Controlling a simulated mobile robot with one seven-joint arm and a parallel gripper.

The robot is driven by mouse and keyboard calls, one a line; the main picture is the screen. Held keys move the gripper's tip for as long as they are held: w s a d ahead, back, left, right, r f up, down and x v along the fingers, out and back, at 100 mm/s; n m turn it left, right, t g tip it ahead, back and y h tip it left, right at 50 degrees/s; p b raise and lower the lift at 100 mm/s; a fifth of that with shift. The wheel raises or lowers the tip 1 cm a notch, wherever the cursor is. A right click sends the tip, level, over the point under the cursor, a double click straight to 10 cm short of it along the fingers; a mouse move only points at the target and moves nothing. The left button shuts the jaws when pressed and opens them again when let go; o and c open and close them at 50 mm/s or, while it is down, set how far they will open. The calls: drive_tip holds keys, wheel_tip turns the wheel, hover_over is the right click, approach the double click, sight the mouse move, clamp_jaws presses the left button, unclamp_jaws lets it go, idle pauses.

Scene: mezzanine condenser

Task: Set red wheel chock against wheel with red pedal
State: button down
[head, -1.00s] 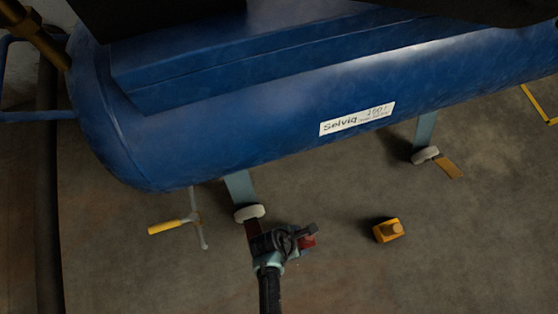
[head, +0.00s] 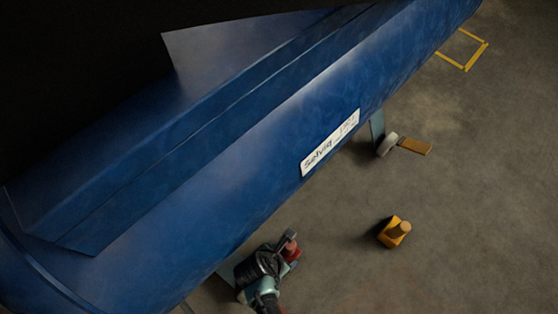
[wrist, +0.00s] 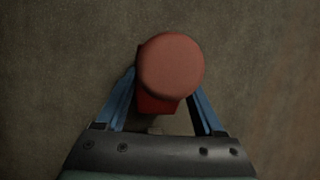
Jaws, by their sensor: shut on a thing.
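My gripper (head: 288,249) is shut on the red wheel chock (wrist: 155,105). In the wrist view its round red knob (wrist: 170,65) faces the camera, with a blue finger on each side. In the head view the red chock (head: 291,255) shows only partly at the end of my gripper, close to the blue tank's lower edge. The wheel with the red pedal is hidden in both current views, behind my gripper or below the frame. A pale wheel (head: 387,146) with a yellow-orange pedal (head: 415,146) stands under the tank farther right.
A yellow-orange chock (head: 393,232) with a round knob stands on the floor right of my gripper. The long blue tank (head: 250,170) with a white label fills the left and middle. Yellow floor marking (head: 464,66) lies at top right. The floor at right is clear.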

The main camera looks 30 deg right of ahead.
drive_tip(key=shift+f, duration=0.5)
drive_tip(key=shift+f+b, duration=0.15)
drive_tip(key=shift+b, duration=0.15)
unclamp_jaws()
drive_tip(key=shift+a+r+p, duration=0.1)
drive_tip(key=shift+r+p, duration=0.3)
drive_tip(key=shift+r, duration=0.05)
drive_tip(key=p+v, duration=0.8)
drive_tip(key=v, duration=0.3)
drive_tip(key=shift+r, duration=0.15)
drive_tip(key=shift+a, duration=0.1)
